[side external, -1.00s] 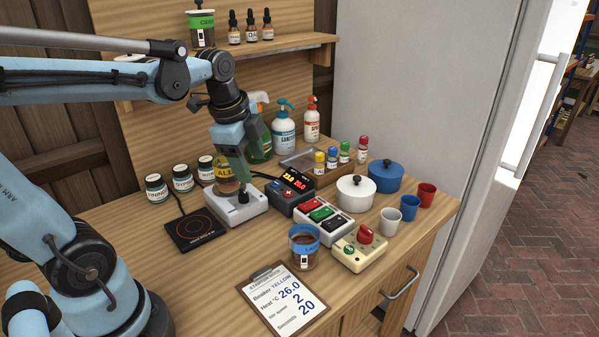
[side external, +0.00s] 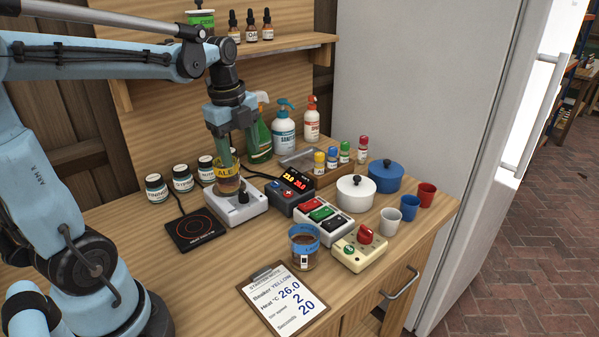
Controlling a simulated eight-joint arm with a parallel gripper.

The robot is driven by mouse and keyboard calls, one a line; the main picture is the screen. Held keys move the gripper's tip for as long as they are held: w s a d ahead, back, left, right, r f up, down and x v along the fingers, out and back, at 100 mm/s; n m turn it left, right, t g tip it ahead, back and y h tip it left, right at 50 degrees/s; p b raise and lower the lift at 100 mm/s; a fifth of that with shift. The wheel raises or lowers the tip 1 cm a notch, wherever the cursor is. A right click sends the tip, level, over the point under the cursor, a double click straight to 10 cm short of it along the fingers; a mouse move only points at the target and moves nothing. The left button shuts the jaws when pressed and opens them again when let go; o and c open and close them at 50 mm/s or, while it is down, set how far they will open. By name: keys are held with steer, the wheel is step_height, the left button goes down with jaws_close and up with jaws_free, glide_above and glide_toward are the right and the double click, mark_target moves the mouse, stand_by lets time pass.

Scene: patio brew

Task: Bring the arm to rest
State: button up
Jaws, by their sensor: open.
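My gripper (side external: 238,152) hangs pointing down over the left part of the bench, with its fingers apart. The fingers hide part of the jar's upper area. I cannot tell whether a finger touches the jar. Nothing shows lifted in the gripper.
A black hotplate (side external: 195,230) lies left of the stirrer base. A dark controller (side external: 290,190), switch box (side external: 325,218) and beaker with a blue band (side external: 304,246) stand to the right. A green spray bottle (side external: 259,142) is close behind the gripper. The shelf (side external: 290,42) is above.

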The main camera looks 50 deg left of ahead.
steer(key=s+d+f+n+t, duration=0.1)
steer(key=d+n+t, duration=0.2)
steer(key=d+n, duration=0.3)
steer(key=s+d+f+n+t, duration=0.2)
steer(key=d+n, duration=0.5)
steer(key=n, duration=0.4)
steer(key=shift+s+t, duration=0.15)
steer(key=shift+t, duration=0.25)
steer(key=shift+d, duration=0.1)
steer(key=shift+c, duration=0.2)
